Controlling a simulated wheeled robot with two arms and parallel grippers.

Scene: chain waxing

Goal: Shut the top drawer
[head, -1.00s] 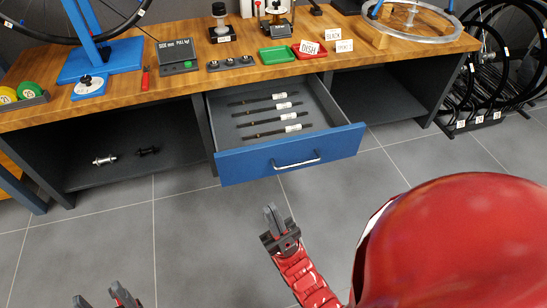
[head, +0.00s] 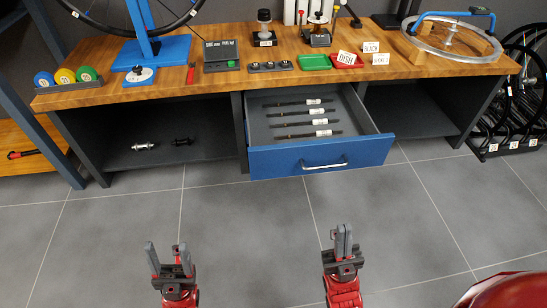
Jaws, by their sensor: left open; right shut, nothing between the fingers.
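The top drawer (head: 275,161) has a blue front and is pulled out from under the wooden workbench. Its silver bar handle (head: 324,165) is on the front face. Several dark rods with white labels lie inside on the grey drawer floor. My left gripper (head: 167,258) is open and empty, low in front of the bench and left of the drawer. My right gripper (head: 343,241) is shut and empty, below the drawer front in the picture and apart from it.
The workbench top (head: 215,84) holds a green tray (head: 314,62), a red tray (head: 347,61) and a wheel (head: 450,40). Two hubs lie on the open left shelf (head: 105,157). Grey floor (head: 250,225) between me and the bench is clear. Wheels stand in a rack at right.

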